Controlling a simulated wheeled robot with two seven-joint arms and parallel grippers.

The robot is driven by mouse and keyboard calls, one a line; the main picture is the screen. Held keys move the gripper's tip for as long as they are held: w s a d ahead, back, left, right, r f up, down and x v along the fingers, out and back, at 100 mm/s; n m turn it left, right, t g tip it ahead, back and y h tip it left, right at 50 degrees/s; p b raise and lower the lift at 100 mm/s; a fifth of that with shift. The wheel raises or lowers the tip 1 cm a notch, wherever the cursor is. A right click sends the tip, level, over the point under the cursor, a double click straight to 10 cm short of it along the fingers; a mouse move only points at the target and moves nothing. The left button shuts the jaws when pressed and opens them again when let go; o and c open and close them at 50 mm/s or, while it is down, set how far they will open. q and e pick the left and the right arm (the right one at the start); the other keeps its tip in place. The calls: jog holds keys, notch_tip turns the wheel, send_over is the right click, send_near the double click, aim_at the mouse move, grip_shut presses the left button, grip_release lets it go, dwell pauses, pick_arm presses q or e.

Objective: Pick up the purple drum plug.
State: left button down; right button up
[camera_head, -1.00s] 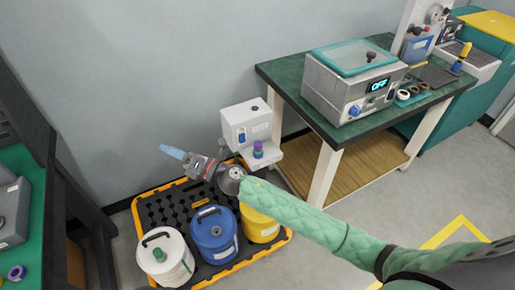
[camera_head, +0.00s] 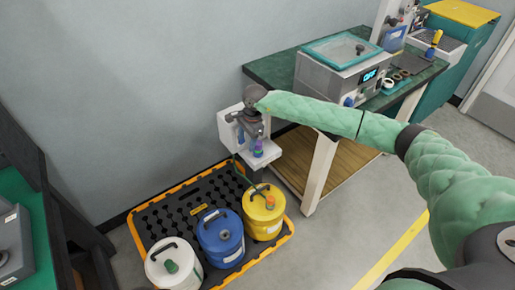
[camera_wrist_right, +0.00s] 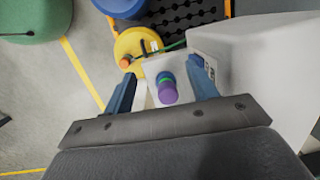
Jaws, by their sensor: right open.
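The purple drum plug (camera_wrist_right: 167,92) has a purple top, a green ring and a blue part. It stands on the white ledge of the small wall unit, and in the head view the plug (camera_head: 258,146) shows just below my right gripper (camera_head: 250,130). In the right wrist view my right gripper (camera_wrist_right: 160,85) is open, with one blue finger on each side of the plug. I cannot tell whether the fingers touch it; gaps show on both sides. My left gripper is not in view.
The white wall unit (camera_head: 228,132) stands close beside the right gripper. A yellow drum (camera_head: 262,222), a blue drum (camera_head: 220,240) and a white drum (camera_head: 160,270) stand on a black pallet with an orange edge (camera_head: 292,236). The green-topped bench (camera_head: 262,72) is to the right.

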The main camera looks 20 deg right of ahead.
aim_at(258, 143)
jog(key=shift+h, duration=0.8)
jog(key=d, duration=0.1)
jog(key=w+d, duration=0.1)
jog(key=d, duration=0.1)
jog(key=d+r, duration=0.1)
jog(key=shift+w+d, duration=0.2)
jog(key=shift+d, duration=0.1)
jog(key=shift+w+d, duration=0.1)
jog(key=shift+d, duration=0.25)
jog(key=shift+f, duration=0.25)
jog(key=shift+f+p, duration=0.45)
jog(key=shift+f, duration=0.35)
notch_tip(258, 143, down, 5)
jog(key=shift+w+a+r+p, duration=0.15)
jog(key=shift+p, duration=0.95)
jog(key=shift+f, duration=0.4)
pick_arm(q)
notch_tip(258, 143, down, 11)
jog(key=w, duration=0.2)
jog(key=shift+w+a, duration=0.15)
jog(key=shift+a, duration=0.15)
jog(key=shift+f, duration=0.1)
pick_arm(e)
jog(key=shift+c, duration=0.5)
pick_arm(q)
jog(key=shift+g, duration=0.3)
pick_arm(e)
jog(key=c, duration=1)
